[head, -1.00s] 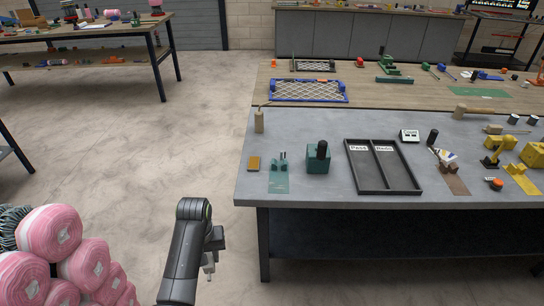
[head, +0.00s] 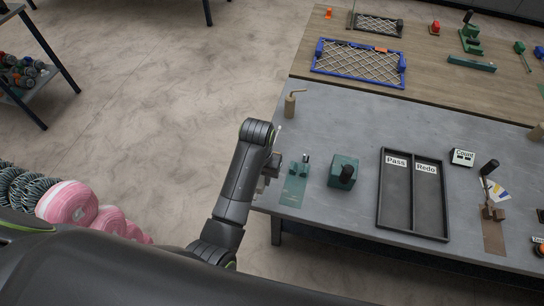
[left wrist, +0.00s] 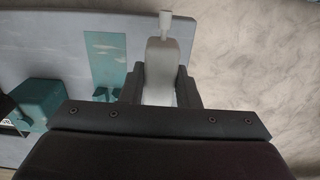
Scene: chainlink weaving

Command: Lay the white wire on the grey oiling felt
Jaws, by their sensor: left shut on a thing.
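My left gripper (head: 270,172) is at the left edge of the grey table (head: 340,115). In the left wrist view, its dark fingers are shut on a pale grey-white piece (left wrist: 160,68) with a narrow neck and a small white end. A thin white tip (head: 278,130) shows above the gripper in the head view. I cannot tell for certain that this piece is the white wire. I cannot make out a grey oiling felt; the gripper hides part of the table's left edge. My right gripper is not in view.
Beside the gripper lies a green mat (head: 292,190) with small green fixtures. A green block with a black knob (head: 343,172), the Pass and Redo tray (head: 413,237) and a tan oil can (head: 290,105) stand on the table. Pink rolls (head: 68,202) are at lower left.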

